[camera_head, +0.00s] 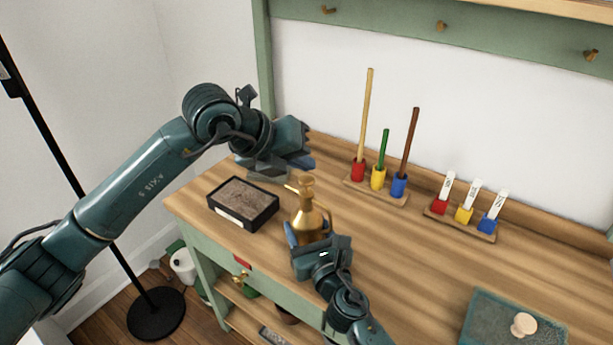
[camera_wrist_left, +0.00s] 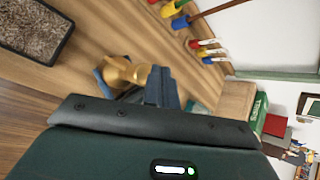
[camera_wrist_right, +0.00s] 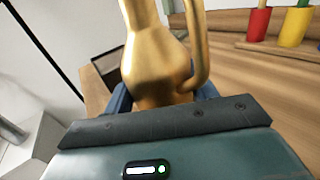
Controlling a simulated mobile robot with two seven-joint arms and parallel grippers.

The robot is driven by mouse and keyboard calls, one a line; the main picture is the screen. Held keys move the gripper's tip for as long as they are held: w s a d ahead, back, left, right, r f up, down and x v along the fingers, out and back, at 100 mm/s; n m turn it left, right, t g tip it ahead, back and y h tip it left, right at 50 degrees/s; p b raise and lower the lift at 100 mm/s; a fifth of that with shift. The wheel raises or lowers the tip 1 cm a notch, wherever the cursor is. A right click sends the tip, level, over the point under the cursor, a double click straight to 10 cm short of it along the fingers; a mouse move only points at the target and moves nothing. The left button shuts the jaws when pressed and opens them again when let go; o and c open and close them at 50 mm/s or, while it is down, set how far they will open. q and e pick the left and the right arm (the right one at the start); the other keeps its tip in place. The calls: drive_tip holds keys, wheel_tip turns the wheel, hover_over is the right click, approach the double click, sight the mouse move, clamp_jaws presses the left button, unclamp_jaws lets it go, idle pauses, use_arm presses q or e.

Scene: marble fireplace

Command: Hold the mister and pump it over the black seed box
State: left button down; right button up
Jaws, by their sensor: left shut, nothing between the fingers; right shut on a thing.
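The brass mister (camera_head: 306,222) stands upright on the wooden table, or just above it; I cannot tell which. My right gripper (camera_head: 308,240) is shut around its body, which fills the right wrist view (camera_wrist_right: 155,60). The mister's nozzle points left, toward the black seed box (camera_head: 222,208). That box is filled with brown soil and sits left of the mister, also in the left wrist view (camera_wrist_left: 58,45). My left gripper (camera_head: 309,150) is shut and empty, above and behind the mister. The mister's top shows in the left wrist view (camera_wrist_left: 122,72).
Behind stand a rack (camera_head: 375,193) with three long-handled tools in coloured holders and a rack (camera_head: 460,226) with three white labels. A green mat (camera_head: 490,318) with a wooden knob lies front right. The middle right of the table (camera_head: 400,250) is clear.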

sight(301, 181)
use_arm(q)
drive_tip(key=shift+r, duration=2.5)
idle(1.3)
wheel_tip(301, 181, up, 4)
drive_tip(key=shift+f, duration=0.1)
idle(0.4)
drive_tip(key=shift+f, duration=4.45)
drive_tip(key=shift+f, duration=0.4)
